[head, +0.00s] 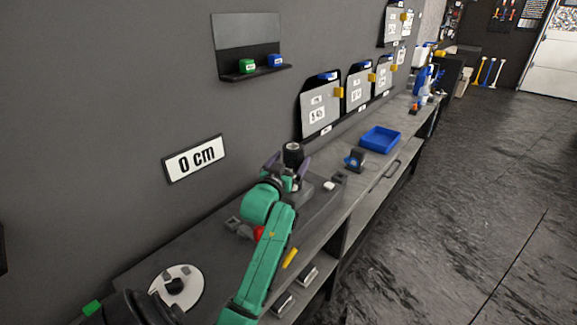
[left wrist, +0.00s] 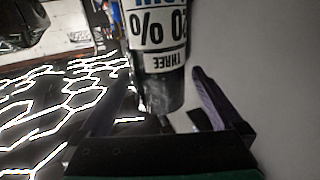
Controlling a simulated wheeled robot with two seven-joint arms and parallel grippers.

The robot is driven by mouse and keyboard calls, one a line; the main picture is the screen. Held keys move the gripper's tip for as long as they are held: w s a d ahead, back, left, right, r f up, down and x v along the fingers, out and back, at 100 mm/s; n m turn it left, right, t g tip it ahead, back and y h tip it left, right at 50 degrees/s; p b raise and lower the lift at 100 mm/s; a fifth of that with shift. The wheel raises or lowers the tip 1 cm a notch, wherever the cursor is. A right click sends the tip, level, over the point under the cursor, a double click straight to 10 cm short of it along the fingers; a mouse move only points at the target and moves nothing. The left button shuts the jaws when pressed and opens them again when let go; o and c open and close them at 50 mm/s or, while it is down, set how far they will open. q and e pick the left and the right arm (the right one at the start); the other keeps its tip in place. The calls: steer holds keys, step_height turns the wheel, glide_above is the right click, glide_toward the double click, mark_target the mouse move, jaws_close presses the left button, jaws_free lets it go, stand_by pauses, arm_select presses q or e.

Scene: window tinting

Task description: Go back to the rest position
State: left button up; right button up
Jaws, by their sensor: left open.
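My left gripper (head: 287,164) is at the end of the green arm, low over the workbench near the wall. Its two purple fingers are open, one on either side of a dark cylinder (head: 293,149) that stands upright. In the left wrist view the cylinder (left wrist: 160,50) has a white label reading "THREE" and a percent mark. It is between the open fingers (left wrist: 155,100), with a visible gap on the right side; contact on the left cannot be told. My right gripper is not in view.
The workbench (head: 213,250) runs along the grey wall, with a blue tray (head: 380,139) and a small dark-blue device (head: 355,159) beyond the gripper. A white round plate (head: 190,291) is at the near end. A "0 cm" sign (head: 194,158) is on the wall. Open floor (head: 470,200) is at right.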

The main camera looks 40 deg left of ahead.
arm_select(q)
steer(key=shift+v, duration=1.55)
steer(key=shift+w+r, duration=0.1)
steer(key=shift+r, duration=0.05)
